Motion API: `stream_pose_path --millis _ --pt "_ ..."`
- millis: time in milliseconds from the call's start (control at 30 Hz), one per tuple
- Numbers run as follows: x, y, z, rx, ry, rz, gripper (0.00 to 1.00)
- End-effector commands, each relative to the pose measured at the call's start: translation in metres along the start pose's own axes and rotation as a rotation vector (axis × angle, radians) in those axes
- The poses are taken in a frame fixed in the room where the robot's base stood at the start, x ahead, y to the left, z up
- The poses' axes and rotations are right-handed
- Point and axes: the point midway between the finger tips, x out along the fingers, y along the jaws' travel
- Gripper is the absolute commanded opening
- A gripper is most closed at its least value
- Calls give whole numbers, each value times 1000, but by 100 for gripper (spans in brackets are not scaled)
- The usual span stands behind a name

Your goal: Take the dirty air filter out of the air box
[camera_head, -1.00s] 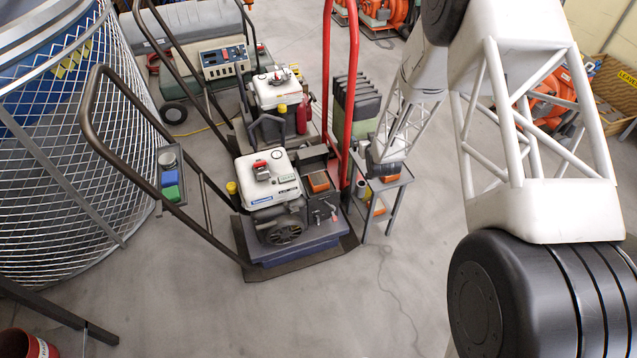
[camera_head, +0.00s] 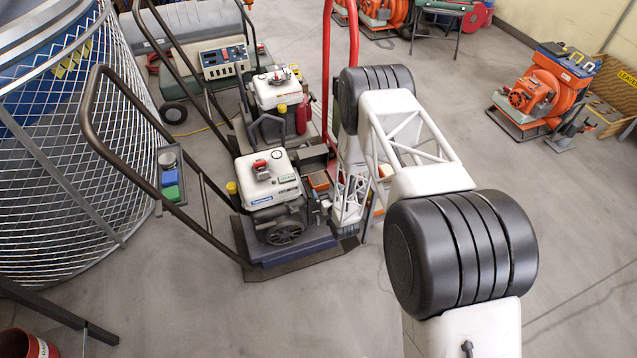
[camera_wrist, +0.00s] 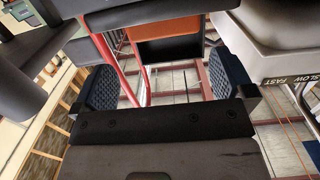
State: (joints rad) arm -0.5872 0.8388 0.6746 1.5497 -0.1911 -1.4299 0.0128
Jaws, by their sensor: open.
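The open air box (camera_head: 320,196) is on the side of the nearer white-topped engine, with the orange filter (camera_head: 319,181) showing at its top. In the wrist view an orange-topped dark panel (camera_wrist: 168,28), which looks like the filter, is ahead and between my fingers. My gripper (camera_wrist: 165,82) is open. Its two dark ribbed pads stand apart on either side, with an empty gap between them and no visible contact. In the head view my arm's end is beside the engine's right side, and my fingers are too small and covered to make out.
The white engine cover (camera_head: 268,178) stands close left of my arm. A red upright frame (camera_head: 352,40) rises behind it. The small side cart is mostly covered by my arm. A label reading SLOW FAST (camera_wrist: 290,80) is close at right in the wrist view.

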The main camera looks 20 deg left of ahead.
Motion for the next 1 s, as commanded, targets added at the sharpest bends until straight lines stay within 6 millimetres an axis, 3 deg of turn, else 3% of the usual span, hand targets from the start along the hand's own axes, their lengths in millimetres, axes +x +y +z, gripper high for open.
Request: stream_pose_path --millis 133,533,1000 --pt "-3 -6 10 1 13 -8 100" --pt "-2 -7 11 2 15 -9 100" --pt "24 -7 10 1 14 -9 100"
